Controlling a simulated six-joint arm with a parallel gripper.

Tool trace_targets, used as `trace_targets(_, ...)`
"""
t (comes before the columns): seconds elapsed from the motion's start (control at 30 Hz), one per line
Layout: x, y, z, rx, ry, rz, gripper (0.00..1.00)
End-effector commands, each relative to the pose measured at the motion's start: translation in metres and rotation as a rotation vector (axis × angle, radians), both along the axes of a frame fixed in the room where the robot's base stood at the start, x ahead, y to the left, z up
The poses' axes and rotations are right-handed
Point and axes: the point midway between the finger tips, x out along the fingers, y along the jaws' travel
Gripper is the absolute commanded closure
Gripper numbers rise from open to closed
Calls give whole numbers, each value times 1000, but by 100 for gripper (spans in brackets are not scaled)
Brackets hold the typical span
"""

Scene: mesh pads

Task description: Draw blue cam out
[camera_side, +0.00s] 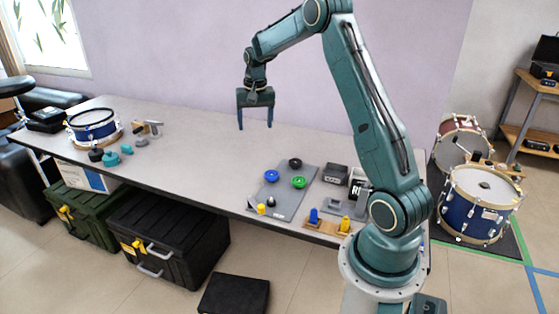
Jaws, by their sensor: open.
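A blue round piece (271,176) sits on a grey flat plate (287,209) near the table's front edge. A green round piece (299,182) and a black round piece (295,163) are on the same plate. A small upright blue piece (313,216) stands on a tan wooden block at the front edge. I cannot tell for sure which blue piece is the cam. My gripper (255,126) points down, open and empty, above the table's middle, behind and left of the plate and apart from all pieces.
A yellow piece (345,224) stands on the wooden block (325,229). A dark box (335,174) is right of the plate. A blue drum (93,125) and several small tools lie at the table's left. The tabletop (195,160) between is clear.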

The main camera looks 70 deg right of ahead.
Motion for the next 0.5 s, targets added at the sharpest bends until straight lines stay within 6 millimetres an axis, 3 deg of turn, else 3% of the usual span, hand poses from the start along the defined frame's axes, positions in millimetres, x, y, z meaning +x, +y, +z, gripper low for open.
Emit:
trace_targets(0.1, -1, -30, -33, 20, 24, -69, 27)
trace_targets(0.3, -7, -68, -77, 45, 52, -162, 27)
trace_targets(0.5, -13, -85, -100, 58, 65, -208, 27)
